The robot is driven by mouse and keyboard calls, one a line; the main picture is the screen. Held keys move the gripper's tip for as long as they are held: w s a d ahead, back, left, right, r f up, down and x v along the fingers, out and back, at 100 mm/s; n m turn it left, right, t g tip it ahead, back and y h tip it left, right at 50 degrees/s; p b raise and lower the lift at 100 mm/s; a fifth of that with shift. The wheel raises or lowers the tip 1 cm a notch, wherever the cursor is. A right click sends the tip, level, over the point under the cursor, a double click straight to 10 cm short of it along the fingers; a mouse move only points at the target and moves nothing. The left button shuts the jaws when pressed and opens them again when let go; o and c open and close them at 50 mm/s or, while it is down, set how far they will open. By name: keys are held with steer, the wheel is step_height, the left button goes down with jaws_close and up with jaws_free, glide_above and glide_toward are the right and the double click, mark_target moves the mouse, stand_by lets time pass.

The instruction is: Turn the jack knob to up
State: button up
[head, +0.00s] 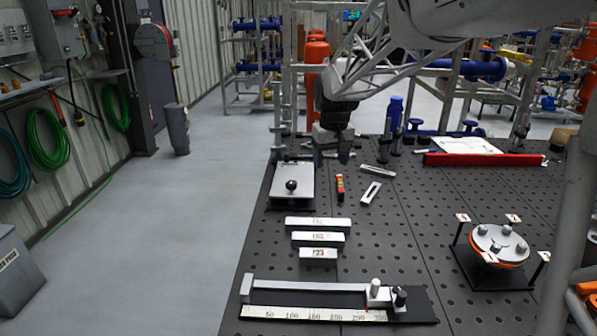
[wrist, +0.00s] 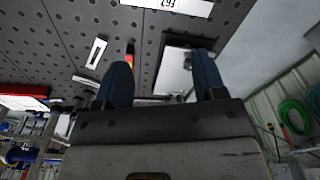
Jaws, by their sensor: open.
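A black round knob (head: 291,185) stands on a silver plate (head: 292,172) with a dark base, at the back left of the dark perforated table. I take it for the jack knob; no up marking is legible. My gripper (head: 333,158) is above the table, to the right of the plate's far end and apart from the knob. In the wrist view, its two blue fingers (wrist: 162,62) are spread, with nothing held between them. The silver plate shows there behind and between the fingers (wrist: 172,75). The knob cannot be made out in that view.
A red-and-yellow level (head: 340,187) and a slotted metal bar (head: 370,193) lie right of the plate. Labelled blocks (head: 318,222), a ruler fixture (head: 310,314) and a round flange (head: 499,244) stand nearer. Blue fittings (head: 394,116) stand behind right.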

steer(key=n+g, duration=0.1)
steer(key=n, duration=0.1)
glide_above(292, 182)
step_height(292, 182, down, 9)
steer(key=shift+w+f, duration=0.15)
steer(key=shift+f, duration=0.05)
steer(key=shift+a+f, duration=0.1)
steer(key=shift+f, duration=3.85)
steer(key=c, duration=0.9)
